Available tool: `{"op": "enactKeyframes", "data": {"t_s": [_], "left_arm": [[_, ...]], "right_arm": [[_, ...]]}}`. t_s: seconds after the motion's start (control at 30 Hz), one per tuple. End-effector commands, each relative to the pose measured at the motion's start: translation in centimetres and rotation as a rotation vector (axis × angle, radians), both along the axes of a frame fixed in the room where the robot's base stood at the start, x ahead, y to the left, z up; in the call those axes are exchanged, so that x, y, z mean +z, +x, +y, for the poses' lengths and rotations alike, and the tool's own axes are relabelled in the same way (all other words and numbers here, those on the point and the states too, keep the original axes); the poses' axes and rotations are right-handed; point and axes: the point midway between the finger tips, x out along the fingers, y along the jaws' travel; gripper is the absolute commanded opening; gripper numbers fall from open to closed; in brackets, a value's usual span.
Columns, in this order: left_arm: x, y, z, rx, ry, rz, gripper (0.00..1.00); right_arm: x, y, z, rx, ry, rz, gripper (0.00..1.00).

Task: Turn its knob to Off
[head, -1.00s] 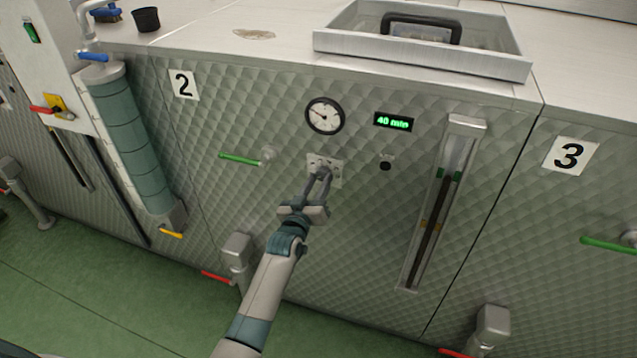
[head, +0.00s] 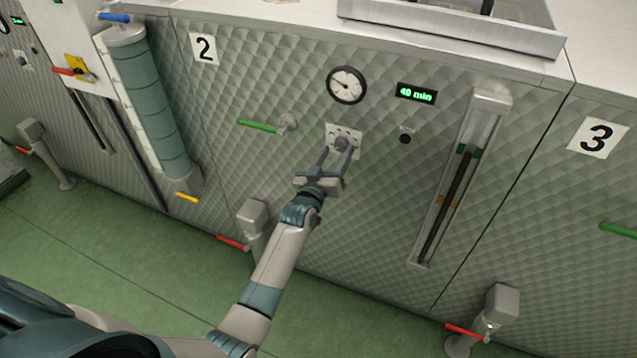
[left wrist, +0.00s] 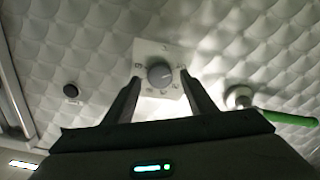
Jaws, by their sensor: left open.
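The knob (head: 341,143) is a round grey dial on a pale square plate (head: 333,129) on the quilted metal front of machine 2. In the left wrist view the knob (left wrist: 160,74) shows whole, with small marks around it on the plate (left wrist: 150,48); the marks are too small to read. My left gripper (head: 338,152) is at the plate, its fingers open. In the left wrist view the left gripper's fingers (left wrist: 160,90) stand on either side of the knob, with visible gaps to it. My right gripper is not in view.
Above the knob are a round gauge (head: 346,85) and a green display (head: 416,94) reading 40 min. A green-handled valve (head: 262,126) is to the left, a black button (head: 405,138) and a sight glass (head: 459,180) to the right. A red-handled outlet (head: 252,218) stands below.

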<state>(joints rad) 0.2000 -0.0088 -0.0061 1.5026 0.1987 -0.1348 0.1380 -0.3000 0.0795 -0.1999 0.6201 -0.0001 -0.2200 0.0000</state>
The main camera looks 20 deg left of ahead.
Motion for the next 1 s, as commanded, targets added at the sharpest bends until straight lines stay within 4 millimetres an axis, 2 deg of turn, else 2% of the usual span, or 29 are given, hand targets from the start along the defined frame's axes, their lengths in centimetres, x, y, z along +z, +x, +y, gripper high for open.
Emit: {"op": "enactKeyframes", "data": {"t_s": [0.27, 0.8, 1.0], "left_arm": [[-0.3, -3.4, 0.1, 0.001, 0.000, 0.000, 0.51], [-0.4, -13.5, 0.4, 0.000, -0.001, 0.002, 0.51], [-0.2, -15.9, 0.5, 0.000, -0.001, 0.002, 0.51]], "right_arm": [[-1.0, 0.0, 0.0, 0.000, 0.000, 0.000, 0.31], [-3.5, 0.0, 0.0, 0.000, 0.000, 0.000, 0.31], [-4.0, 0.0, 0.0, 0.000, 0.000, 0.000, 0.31]]}}
